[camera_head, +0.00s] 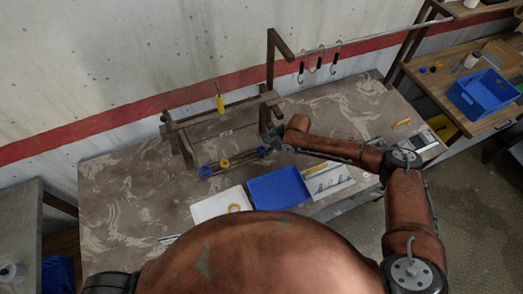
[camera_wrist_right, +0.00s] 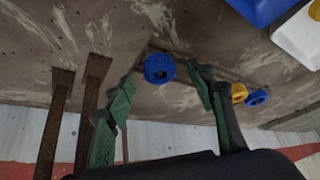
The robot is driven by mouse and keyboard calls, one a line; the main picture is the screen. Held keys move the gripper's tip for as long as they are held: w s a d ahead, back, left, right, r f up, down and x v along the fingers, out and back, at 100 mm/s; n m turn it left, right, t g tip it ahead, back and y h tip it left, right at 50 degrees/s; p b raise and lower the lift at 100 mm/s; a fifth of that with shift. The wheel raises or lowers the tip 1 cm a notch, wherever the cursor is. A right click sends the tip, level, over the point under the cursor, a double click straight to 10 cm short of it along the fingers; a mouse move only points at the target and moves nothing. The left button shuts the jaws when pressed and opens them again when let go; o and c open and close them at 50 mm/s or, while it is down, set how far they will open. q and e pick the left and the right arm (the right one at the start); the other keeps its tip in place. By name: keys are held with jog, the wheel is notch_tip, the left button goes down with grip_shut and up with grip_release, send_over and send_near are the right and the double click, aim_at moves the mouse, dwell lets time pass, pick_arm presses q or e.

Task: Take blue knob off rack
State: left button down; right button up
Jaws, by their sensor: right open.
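A blue knob (camera_head: 262,151) sits at the right end of a low rail on the table in the head view. In the wrist view this blue knob (camera_wrist_right: 158,68) lies between the two green fingertips of my right gripper (camera_wrist_right: 162,80), with a gap visible on both sides. My right gripper (camera_head: 274,139) is open and reaches the rail's right end from the right. A yellow knob (camera_head: 225,164) and a second blue knob (camera_head: 205,171) sit further left on the rail; both also show right of the fingers in the wrist view. My left gripper is out of view.
A blue tray (camera_head: 278,187) and a white tray (camera_head: 218,204) with a yellow ring stand in front of the rail. A wooden frame (camera_head: 190,124) with a yellow-handled tool stands behind it. Hooks (camera_head: 319,62) hang at the back. The table's left side is clear.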

jog(key=shift+w+a+f, duration=0.15)
jog(key=shift+a+f, duration=0.15)
jog(key=shift+f, duration=0.35)
jog(key=shift+c, duration=0.3)
jog(key=c, duration=1.2)
jog(key=shift+r, duration=0.15)
